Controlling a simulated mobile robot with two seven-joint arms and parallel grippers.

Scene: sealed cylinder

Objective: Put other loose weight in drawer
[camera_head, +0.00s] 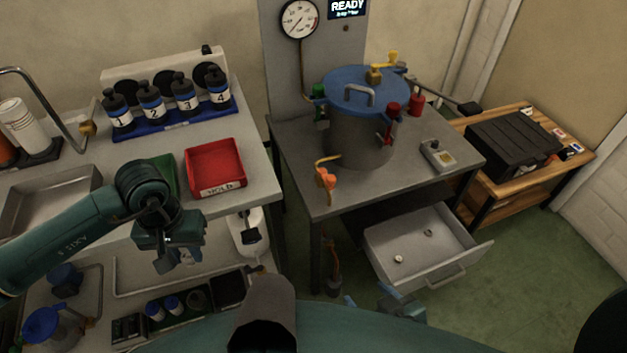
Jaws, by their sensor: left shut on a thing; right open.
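My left gripper (180,258) is shut on a small pale thing, mostly hidden between its fingers. It hangs over the left bench's lower shelf, below the red tray. I cannot tell clearly whether the held thing is a weight. The grey drawer (376,232) under the metal table is pulled open. A small pale round piece (398,259) lies in its front left part, and another small piece (428,233) lies further back; they look like weights. My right gripper (385,304) is open at the bottom, in front of the drawer, partly hidden by my own body.
A blue-lidded cylinder (352,135) stands on the metal table (300,150), beside a small device (437,155). A red tray (215,165) and several numbered bottles (152,102) are on the left bench. A black case (512,145) sits on the wooden bench at right.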

